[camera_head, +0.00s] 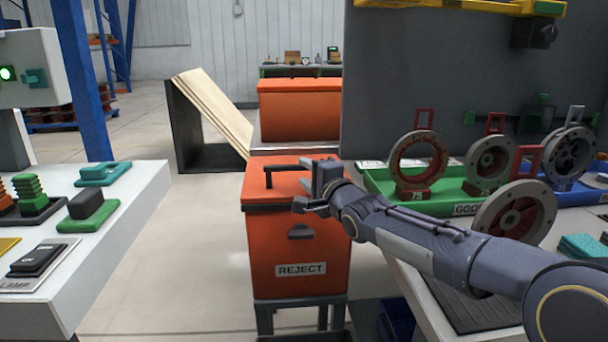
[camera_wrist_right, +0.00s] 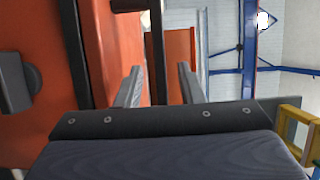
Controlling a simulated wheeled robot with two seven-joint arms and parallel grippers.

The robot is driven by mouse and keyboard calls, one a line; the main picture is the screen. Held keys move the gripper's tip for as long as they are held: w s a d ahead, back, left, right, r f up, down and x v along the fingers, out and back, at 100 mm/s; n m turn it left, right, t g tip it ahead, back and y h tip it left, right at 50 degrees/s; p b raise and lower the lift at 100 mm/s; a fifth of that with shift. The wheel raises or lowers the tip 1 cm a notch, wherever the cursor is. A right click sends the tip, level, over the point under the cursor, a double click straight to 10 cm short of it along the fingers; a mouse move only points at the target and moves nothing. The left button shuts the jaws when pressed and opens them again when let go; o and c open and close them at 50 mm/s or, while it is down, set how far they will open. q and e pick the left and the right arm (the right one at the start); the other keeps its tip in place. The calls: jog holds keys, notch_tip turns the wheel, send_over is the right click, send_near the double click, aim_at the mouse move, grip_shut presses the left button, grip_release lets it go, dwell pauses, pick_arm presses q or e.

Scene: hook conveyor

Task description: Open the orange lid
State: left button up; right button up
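The orange lid (camera_head: 257,187) lies flat and shut on the orange bin (camera_head: 270,262) labelled REJECT in the head view. A dark bar handle (camera_head: 287,168) stands on top of the lid. My right gripper (camera_head: 306,186) is over the right part of the lid, close to the handle's right end. In the right wrist view my right gripper (camera_wrist_right: 160,70) has its two fingers apart, with the dark handle (camera_wrist_right: 157,40) showing in the gap beyond the tips. I cannot tell whether they touch. My left gripper is not in view.
A second orange box (camera_head: 300,112) stands behind the bin. To the right, a table holds a green tray (camera_head: 440,207) with several round flanged parts. To the left is a white table (camera_head: 125,205) with switches and coloured blocks. Floor between the left table and bin is clear.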

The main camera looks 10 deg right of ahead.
jog(key=shift+x, duration=0.95)
jog(key=shift+c, duration=0.4)
grip_shut()
